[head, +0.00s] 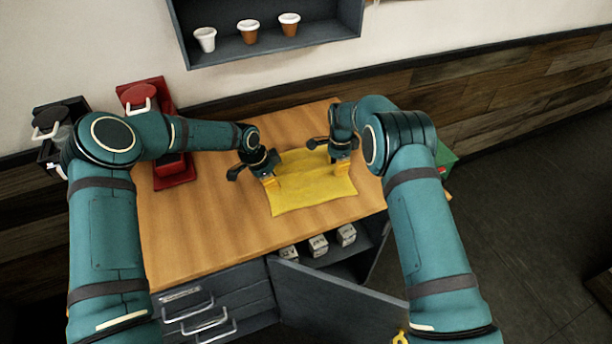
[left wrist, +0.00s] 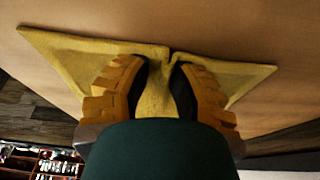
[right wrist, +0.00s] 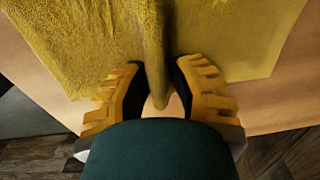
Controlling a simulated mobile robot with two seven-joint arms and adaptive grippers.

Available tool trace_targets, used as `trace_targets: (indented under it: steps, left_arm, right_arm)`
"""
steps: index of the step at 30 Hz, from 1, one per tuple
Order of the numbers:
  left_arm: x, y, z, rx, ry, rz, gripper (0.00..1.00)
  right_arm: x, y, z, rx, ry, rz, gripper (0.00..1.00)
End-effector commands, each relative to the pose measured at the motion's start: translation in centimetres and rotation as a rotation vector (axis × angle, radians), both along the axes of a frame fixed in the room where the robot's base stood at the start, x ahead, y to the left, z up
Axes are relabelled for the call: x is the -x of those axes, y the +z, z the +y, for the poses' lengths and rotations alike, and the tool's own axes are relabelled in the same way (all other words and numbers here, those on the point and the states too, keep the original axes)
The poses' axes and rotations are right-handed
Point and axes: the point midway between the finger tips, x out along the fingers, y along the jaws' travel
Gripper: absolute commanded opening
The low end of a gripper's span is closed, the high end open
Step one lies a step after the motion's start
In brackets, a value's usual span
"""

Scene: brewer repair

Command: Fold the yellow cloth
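The yellow cloth (head: 312,187) lies on the wooden tabletop, spread out with wrinkles and raised ridges. My left gripper (head: 270,182) is at its left edge, pointing down. In the left wrist view the cloth (left wrist: 90,52) is bunched and creased between the fingers (left wrist: 158,75). My right gripper (head: 342,166) is at the cloth's right side, near the far corner. In the right wrist view a raised ridge of the cloth (right wrist: 70,45) runs in between the fingers (right wrist: 160,80). Both grippers look closed on cloth; the fingers hide parts of the edges.
The wooden table (head: 215,215) is clear left of the cloth. A red machine (head: 175,172) and a black machine (head: 48,130) stand at the left. A green box (head: 446,158) is at the right. Below, a cabinet door (head: 325,300) hangs open. A wall shelf (head: 330,32) holds cups.

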Motion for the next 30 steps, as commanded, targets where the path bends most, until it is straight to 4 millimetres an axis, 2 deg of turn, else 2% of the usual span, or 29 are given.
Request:
trace_targets:
  steps: [1,3,20,30]
  left_arm:
    - [0.1,-0.2,0.0,-0.001,-0.001,0.002,0.10]
    - [0.1,-0.3,0.0,-0.001,-0.001,0.002,0.00]
    - [0.2,-0.6,0.0,-0.003,-0.001,0.007,0.00]
    - [0.2,0.9,0.0,-0.002,-0.001,0.006,0.00]
  right_arm:
    - [0.1,-0.2,0.0,0.001,0.000,0.003,0.10]
    - [0.1,-0.4,0.0,0.001,0.000,0.003,0.00]
    - [0.2,-0.6,-0.1,0.002,0.000,0.006,0.00]
    - [0.1,0.9,-0.1,0.002,0.000,0.005,0.00]
